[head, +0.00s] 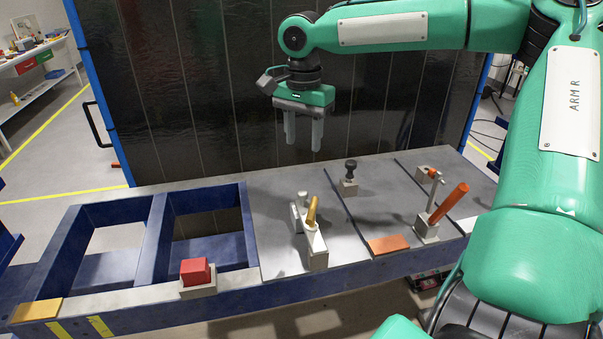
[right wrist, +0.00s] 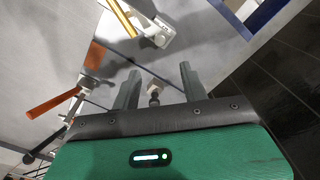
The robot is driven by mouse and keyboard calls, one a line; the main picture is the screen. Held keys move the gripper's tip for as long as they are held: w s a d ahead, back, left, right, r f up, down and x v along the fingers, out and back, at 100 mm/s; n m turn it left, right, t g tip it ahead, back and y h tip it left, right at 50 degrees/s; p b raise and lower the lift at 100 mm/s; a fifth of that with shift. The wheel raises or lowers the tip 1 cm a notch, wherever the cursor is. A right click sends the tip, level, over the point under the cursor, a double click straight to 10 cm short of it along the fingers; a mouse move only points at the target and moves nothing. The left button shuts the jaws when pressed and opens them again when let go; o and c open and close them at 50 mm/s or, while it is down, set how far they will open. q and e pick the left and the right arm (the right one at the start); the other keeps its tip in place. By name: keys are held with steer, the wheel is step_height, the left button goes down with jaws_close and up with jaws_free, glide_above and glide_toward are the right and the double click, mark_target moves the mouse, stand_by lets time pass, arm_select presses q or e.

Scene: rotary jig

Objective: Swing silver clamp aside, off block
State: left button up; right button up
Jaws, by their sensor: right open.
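A silver clamp (head: 296,217) with a gold handle (head: 312,210) sits on a pale grey block (head: 316,250) in the middle of the jig table. In the right wrist view the silver clamp (right wrist: 156,34) and its gold handle (right wrist: 121,18) show at the top. I cannot tell exactly how the clamp's arm meets the block. My right gripper (head: 304,140) is open and empty, pointing down, well above and behind the clamp. Its two fingers are apart in the right wrist view (right wrist: 160,85). My left gripper is not in view.
A black knob (head: 350,170) stands behind and right of the clamp. An orange-handled lever (head: 448,203) and an orange plate (head: 388,245) lie to the right. A dark panel (head: 230,90) rises behind.

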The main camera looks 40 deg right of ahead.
glide_above(303, 192)
step_height(303, 192, down, 5)
step_height(303, 192, down, 6)
steer(key=shift+f+p, duration=0.2)
steer(key=shift+p, duration=0.55)
steer(key=shift+s+a+f, duration=0.1)
steer(key=shift+f, duration=0.8)
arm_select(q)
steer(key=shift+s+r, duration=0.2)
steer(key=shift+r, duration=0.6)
arm_select(e)
steer(key=shift+f, duration=0.15)
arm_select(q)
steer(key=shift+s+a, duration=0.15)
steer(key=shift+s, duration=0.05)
arm_select(e)
steer(key=shift+c, duration=0.3)
jaws_close()
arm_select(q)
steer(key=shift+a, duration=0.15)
